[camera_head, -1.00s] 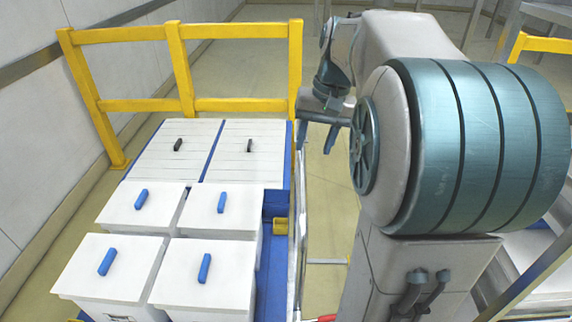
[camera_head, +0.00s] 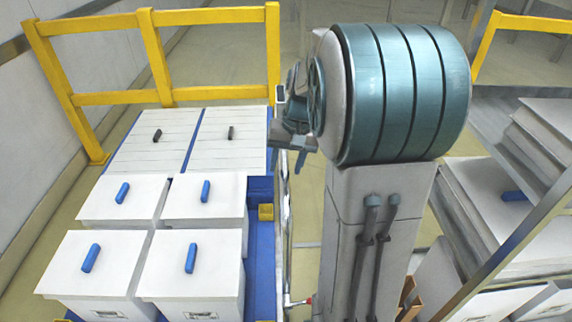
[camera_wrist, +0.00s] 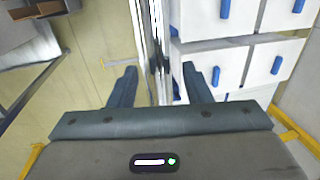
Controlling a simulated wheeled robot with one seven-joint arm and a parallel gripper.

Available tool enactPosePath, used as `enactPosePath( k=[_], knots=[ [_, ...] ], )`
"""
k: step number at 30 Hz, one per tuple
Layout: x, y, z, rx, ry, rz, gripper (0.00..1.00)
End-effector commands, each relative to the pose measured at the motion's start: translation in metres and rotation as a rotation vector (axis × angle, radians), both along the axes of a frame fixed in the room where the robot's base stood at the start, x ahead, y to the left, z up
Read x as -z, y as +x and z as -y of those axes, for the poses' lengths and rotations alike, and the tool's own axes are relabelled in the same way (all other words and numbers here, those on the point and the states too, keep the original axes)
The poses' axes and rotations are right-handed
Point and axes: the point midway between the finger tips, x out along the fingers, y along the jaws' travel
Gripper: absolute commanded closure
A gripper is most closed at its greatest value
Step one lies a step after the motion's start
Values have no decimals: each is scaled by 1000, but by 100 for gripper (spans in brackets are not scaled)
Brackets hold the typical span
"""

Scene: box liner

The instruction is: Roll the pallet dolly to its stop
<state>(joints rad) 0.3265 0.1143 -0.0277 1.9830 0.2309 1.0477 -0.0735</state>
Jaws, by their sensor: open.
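The pallet dolly, a blue platform (camera_head: 262,230), stands at left in the head view with white lidded boxes on it. The near boxes (camera_head: 192,255) have blue handles; two flatter white lids (camera_head: 230,140) with dark handles lie at its far end. A thin metal bar (camera_head: 286,215) runs along the dolly's right side. My gripper (camera_head: 291,160) is beside this side, partly hidden by my arm. In the wrist view my gripper (camera_wrist: 159,72) is open and empty, with metal bars (camera_wrist: 157,40) beyond the gap between its fingers. I cannot tell whether it touches them.
A yellow guard rail (camera_head: 165,97) stands beyond the dolly's far end, and a pale wall (camera_head: 40,130) runs along the left. At right, a metal rack (camera_head: 495,265) holds stacked white panels (camera_head: 510,215). Bare floor (camera_head: 307,210) shows between dolly and my arm.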

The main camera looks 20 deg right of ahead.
Motion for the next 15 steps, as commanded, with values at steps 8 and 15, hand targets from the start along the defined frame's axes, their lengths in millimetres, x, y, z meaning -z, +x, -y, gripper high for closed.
enactPosePath(
  k=[8,15],
  knots=[
    [7,0,-1,0,0,0,56],
    [7,0,-1,0,0,0,92]
  ],
)
